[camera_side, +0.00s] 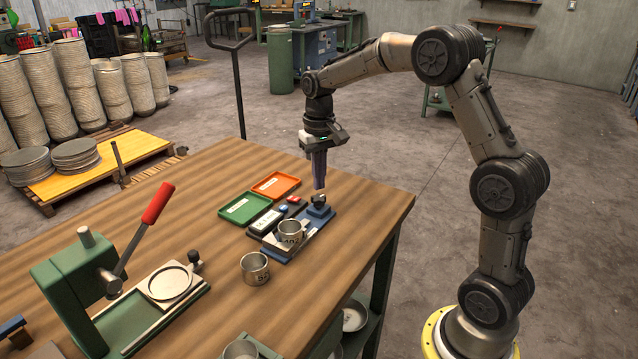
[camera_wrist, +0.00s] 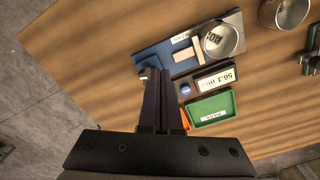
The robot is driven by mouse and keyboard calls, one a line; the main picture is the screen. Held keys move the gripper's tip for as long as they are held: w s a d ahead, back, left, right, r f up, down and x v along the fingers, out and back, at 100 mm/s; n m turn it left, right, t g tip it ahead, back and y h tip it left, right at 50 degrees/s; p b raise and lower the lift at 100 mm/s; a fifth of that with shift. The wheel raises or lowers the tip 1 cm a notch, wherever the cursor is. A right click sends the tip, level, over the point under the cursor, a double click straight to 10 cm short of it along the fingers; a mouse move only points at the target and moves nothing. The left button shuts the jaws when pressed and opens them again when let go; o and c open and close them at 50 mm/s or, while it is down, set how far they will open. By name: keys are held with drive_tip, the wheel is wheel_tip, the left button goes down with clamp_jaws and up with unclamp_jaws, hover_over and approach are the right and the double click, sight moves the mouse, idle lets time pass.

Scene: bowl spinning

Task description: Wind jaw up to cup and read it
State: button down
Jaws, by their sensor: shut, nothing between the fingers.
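A blue gauge base (camera_side: 318,226) stands on the wooden bench and also shows in the wrist view (camera_wrist: 152,55). A metal cup (camera_side: 290,231) sits on it, seen from above in the wrist view (camera_wrist: 232,47). A pale T-shaped jaw (camera_wrist: 186,53) lies beside the cup; whether they touch I cannot tell. A dark knob (camera_side: 319,200) is at the base's far end. A readout box (camera_side: 264,222) stands alongside; its upside-down display (camera_wrist: 216,80) seems to read 96.1 mm. My gripper (camera_side: 319,187) is shut and empty, pointing down close above the knob; contact is unclear.
A green tray (camera_side: 245,208) and an orange tray (camera_side: 276,185) lie behind the gauge. A loose metal cup (camera_side: 255,268) stands in front of it. A green press with a red-handled lever (camera_side: 156,204) stands at the left. The bench's right side is clear.

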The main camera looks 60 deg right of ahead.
sight(319, 202)
drive_tip(key=shift+s+d+f, duration=0.25)
drive_tip(key=shift+d+f, duration=0.2)
drive_tip(key=shift+f, duration=0.55)
drive_tip(key=shift+s+d+f, duration=0.2)
drive_tip(key=shift+d+f, duration=0.25)
drive_tip(key=shift+f, duration=0.6)
drive_tip(key=shift+s+d+f, duration=0.25)
drive_tip(key=shift+d+f, duration=0.2)
drive_tip(key=shift+f, duration=0.55)
drive_tip(key=shift+w, duration=0.4)
drive_tip(key=shift+w+a, duration=0.15)
drive_tip(key=shift+a, duration=0.2)
drive_tip(key=shift+w+a+r, duration=0.1)
drive_tip(key=shift+w+a, duration=0.05)
drive_tip(key=shift+a, duration=0.15)
drive_tip(key=shift+w+a, duration=0.4)
drive_tip(key=shift+w, duration=0.05)
